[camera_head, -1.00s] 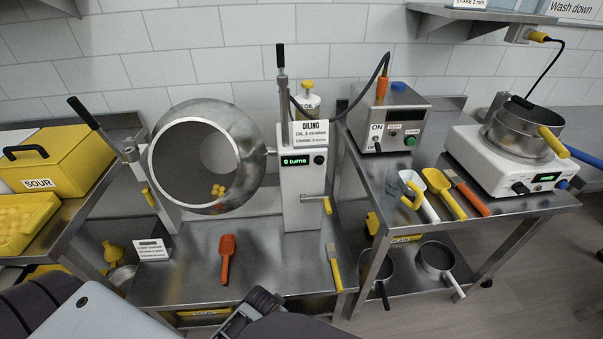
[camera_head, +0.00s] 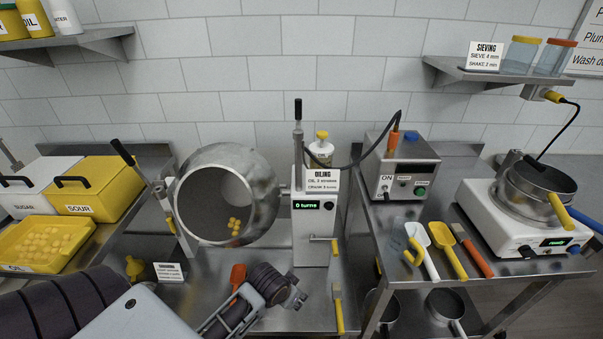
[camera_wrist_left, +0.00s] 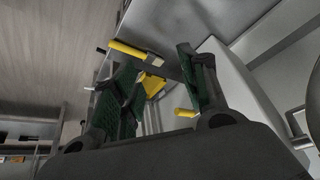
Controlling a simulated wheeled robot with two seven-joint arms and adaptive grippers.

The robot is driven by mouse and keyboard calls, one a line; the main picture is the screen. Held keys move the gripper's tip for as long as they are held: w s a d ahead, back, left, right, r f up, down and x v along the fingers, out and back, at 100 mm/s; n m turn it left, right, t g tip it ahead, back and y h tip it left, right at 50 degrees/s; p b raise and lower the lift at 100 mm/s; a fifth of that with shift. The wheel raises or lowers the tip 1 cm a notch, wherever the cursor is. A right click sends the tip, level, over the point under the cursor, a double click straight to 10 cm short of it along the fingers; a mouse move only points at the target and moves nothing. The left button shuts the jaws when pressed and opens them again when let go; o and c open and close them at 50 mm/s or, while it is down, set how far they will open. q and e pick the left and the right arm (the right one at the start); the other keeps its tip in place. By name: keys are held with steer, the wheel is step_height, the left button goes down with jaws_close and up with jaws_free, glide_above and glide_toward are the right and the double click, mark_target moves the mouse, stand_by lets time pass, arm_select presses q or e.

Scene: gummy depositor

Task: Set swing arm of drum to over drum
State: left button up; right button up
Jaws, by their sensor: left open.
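The steel drum (camera_head: 262,190) stands at centre left, its open mouth facing front, several yellow gummies inside. A grey upright arm with a black tip (camera_head: 298,130) rises from the white control box (camera_head: 313,230), right of the drum. A black-handled lever (camera_head: 124,153) leans up at the drum's left. I cannot tell which is the swing arm. My left gripper (camera_head: 296,288) is open, in front of and below the control box, apart from both levers. The left wrist view shows its two green-padded fingers (camera_wrist_left: 155,85) apart, with yellow handles beyond. My right gripper is not in view.
A yellow crank handle (camera_head: 324,239) sticks out from the control box. An orange scoop (camera_head: 238,277) is partly behind my arm. A yellow-handled brush (camera_head: 339,312) lies to the gripper's right. A black hose (camera_head: 352,162) runs to the ON box (camera_head: 400,165).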

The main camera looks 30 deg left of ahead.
arm_select(q)
step_height(320, 180, up, 7)
steer(key=w+a+t+p, duration=0.1)
steer(key=w+a+p, duration=0.1)
steer(key=w, duration=0.1)
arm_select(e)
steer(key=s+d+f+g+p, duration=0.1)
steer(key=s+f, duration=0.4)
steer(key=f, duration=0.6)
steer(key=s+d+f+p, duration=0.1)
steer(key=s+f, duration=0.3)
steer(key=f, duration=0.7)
arm_select(q)
steer(key=n+t, duration=0.1)
steer(key=t, duration=1.1)
glide_toward(296, 110)
steer(key=s, duration=0.3)
steer(key=shift+w+a+r+h, duration=0.15)
steer(key=shift+w+a+h, duration=0.1)
steer(key=shift+h, duration=0.05)
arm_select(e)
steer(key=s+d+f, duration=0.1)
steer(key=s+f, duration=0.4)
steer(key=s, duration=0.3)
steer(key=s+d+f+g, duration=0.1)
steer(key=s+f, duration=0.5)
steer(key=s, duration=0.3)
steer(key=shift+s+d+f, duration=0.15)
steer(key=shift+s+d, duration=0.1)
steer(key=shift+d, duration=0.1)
